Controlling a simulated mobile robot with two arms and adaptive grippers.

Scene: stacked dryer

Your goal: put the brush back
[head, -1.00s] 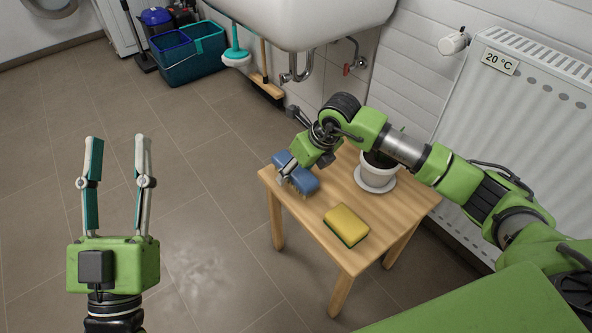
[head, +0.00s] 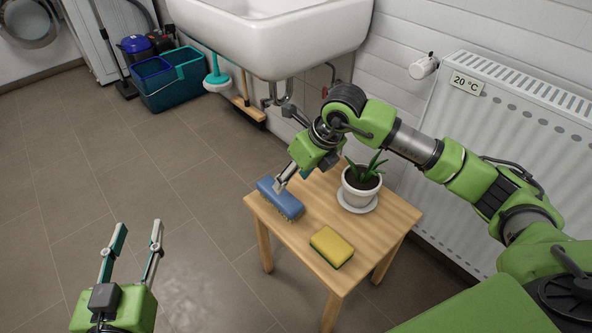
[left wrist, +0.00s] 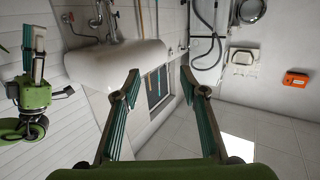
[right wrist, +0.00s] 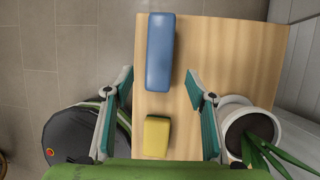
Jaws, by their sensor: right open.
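The brush (head: 280,198), with a blue back and bristles below, lies on the small wooden table (head: 296,229) near its left edge. It also shows in the right wrist view (right wrist: 160,52), back up. My right gripper (head: 281,187) is over the brush in the head view; in the right wrist view its open fingers (right wrist: 159,74) stand apart on either side, with nothing held. My left gripper (head: 139,228) is open and empty over the floor, left of the table; its spread fingers also show in the left wrist view (left wrist: 160,70).
A yellow sponge (head: 332,246) lies at the table's front, and a potted plant (head: 361,185) on a saucer stands at its right. A radiator (head: 512,150) is to the right, a sink (head: 275,35) behind. Floor to the left is clear.

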